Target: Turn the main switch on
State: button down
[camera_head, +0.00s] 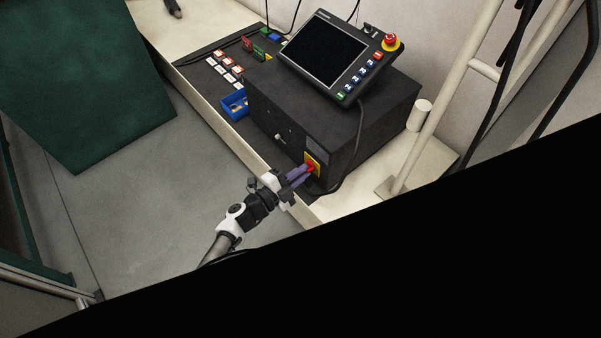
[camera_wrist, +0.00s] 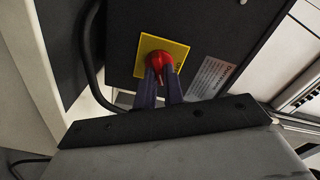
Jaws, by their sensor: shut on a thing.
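The main switch is a red rotary knob (camera_wrist: 157,61) on a yellow plate (camera_wrist: 179,55), set in the front of a black control box (camera_head: 350,136). In the head view the yellow plate (camera_head: 315,159) shows near the box's lower right front corner. My gripper (camera_head: 306,171) reaches the knob from the front, and its purple fingers are shut on it. In the wrist view the fingertips (camera_wrist: 158,74) sit on both sides of the knob's lower part. The fingers hide part of the knob, and I cannot tell its exact setting.
A tilted teach panel (camera_head: 327,50) with a red emergency button (camera_head: 391,42) rests on the box. A black cable (camera_head: 359,135) hangs beside the switch. A blue bin (camera_head: 234,104) stands to the left. The floor (camera_head: 150,200) in front is clear.

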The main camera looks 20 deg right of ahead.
jog(key=c, duration=1.5)
grip_release()
jog(key=v, duration=1.4)
jog(key=shift+d+r, duration=0.1)
